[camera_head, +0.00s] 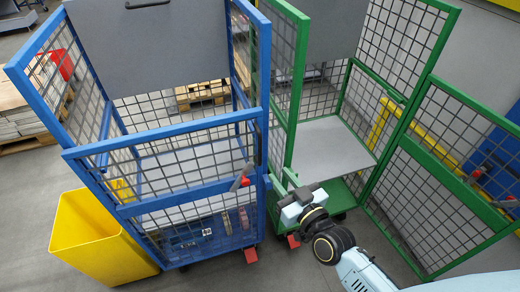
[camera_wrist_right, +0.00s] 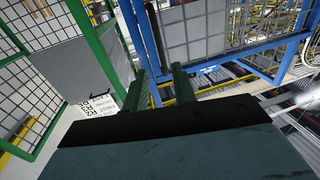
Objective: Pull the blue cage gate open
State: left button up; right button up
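The blue cage (camera_head: 165,132) stands left of centre in the head view. Its half-height mesh gate (camera_head: 180,200) spans the front and looks closed. My right gripper (camera_head: 288,181) is just right of that end, in front of the gap between the blue and green cages, touching nothing that I can make out. In the right wrist view its two dark green fingers (camera_wrist_right: 166,85) are apart with nothing between them. Blue frame (camera_wrist_right: 240,52) shows beyond them. My left gripper is not in view.
A green cage (camera_head: 293,95) stands close on the right, its mesh door (camera_head: 440,190) swung out. A yellow bin (camera_head: 95,240) stands at the blue cage's front left. Stacked boards (camera_head: 15,115) are at the far left. Floor in front is clear.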

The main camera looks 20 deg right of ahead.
aim_at(260, 163)
jog(key=x, duration=1.1)
jog(key=shift+w+a, duration=0.15)
jog(key=shift+w, duration=0.05)
grip_shut()
